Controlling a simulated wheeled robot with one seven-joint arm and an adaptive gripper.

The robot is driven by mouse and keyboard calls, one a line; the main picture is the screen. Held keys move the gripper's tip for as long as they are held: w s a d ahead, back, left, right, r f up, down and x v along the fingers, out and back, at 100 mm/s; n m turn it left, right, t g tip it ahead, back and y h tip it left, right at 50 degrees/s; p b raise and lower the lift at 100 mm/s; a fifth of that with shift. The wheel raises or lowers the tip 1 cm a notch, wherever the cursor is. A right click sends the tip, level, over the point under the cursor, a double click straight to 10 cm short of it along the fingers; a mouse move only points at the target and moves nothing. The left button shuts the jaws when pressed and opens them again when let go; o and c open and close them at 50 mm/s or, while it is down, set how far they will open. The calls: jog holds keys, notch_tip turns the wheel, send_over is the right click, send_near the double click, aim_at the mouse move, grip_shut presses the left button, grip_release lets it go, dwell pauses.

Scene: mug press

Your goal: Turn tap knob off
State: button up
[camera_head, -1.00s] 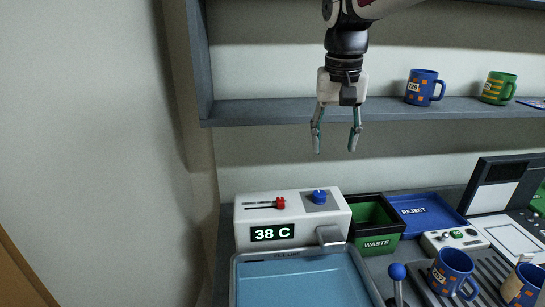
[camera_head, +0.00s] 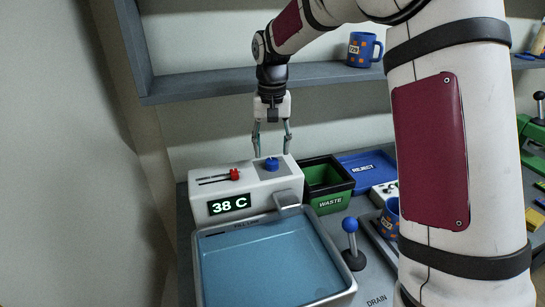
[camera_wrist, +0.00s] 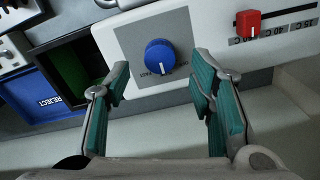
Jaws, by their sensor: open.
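The blue tap knob (camera_head: 272,164) sits on a grey square on top of the white tap unit (camera_head: 199,181). In the wrist view the knob (camera_wrist: 160,56) is round, with a white mark on its lower edge. My gripper (camera_head: 271,155) points down just above the knob, fingers apart and empty. In the wrist view my gripper (camera_wrist: 158,88) has its teal-padded fingers spread, with the knob beyond and between them. I cannot tell whether a finger touches the knob.
A red slider (camera_head: 234,174) is left of the knob, above a display reading 38 C. A green waste bin (camera_head: 329,203) and a blue reject tray (camera_head: 370,168) stand to the right. A water-filled basin (camera_head: 265,262) is in front. A shelf (camera_head: 200,88) runs above.

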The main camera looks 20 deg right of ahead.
aim_at(272, 161)
jog(key=shift+f, duration=2.1)
jog(key=c, duration=1.2)
